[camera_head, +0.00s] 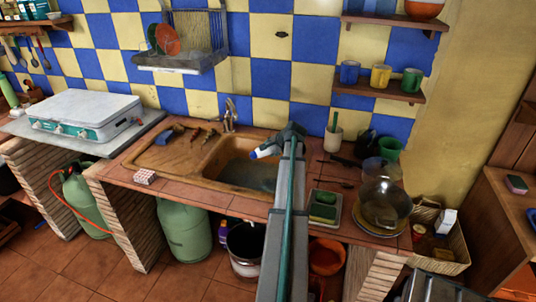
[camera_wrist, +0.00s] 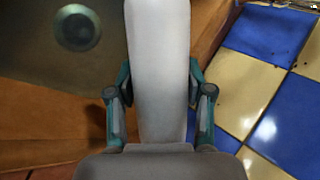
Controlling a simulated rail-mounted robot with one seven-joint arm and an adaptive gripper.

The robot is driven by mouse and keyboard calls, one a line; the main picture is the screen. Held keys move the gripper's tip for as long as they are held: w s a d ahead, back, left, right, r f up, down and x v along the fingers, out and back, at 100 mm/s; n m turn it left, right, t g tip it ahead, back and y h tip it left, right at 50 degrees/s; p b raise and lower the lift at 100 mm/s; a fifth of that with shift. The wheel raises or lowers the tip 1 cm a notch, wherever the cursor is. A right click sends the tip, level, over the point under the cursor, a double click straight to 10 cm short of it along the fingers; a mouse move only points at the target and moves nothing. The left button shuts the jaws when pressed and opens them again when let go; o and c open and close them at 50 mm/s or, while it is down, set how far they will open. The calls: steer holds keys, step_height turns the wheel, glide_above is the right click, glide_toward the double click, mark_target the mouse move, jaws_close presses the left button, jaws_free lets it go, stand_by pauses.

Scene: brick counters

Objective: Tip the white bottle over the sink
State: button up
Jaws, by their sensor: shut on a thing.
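My gripper (camera_head: 287,136) is shut on the white bottle (camera_head: 268,149), with one finger on each side of it. In the wrist view, my gripper (camera_wrist: 159,90) has the bottle's smooth white body (camera_wrist: 158,50) between its fingers. The bottle lies tilted close to horizontal, above the right part of the sink. Its blue end points left and slightly down over the sink basin (camera_head: 240,173). The basin and its round drain (camera_wrist: 77,27) show below the bottle in the wrist view. The bottle's far end is out of the wrist view. I see no liquid coming out.
A metal faucet (camera_head: 230,115) stands behind the basin. Cups and a utensil pot (camera_head: 333,139) stand near the tiled wall.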

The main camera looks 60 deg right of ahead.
steer(key=shift+a+r+n+g+h, duration=0.2)
steer(key=shift+a+n+g+h, duration=0.1)
steer(key=shift+h, duration=0.3)
steer(key=shift+w+a+r+n+g+h+b, duration=0.45)
steer(key=shift+n+g+h+b, duration=0.15)
steer(key=shift+h+b, duration=0.25)
steer(key=shift+w+a+r+n+g+h, duration=0.15)
steer(key=shift+r+n+g+h, duration=0.2)
steer(key=shift+h, duration=0.3)
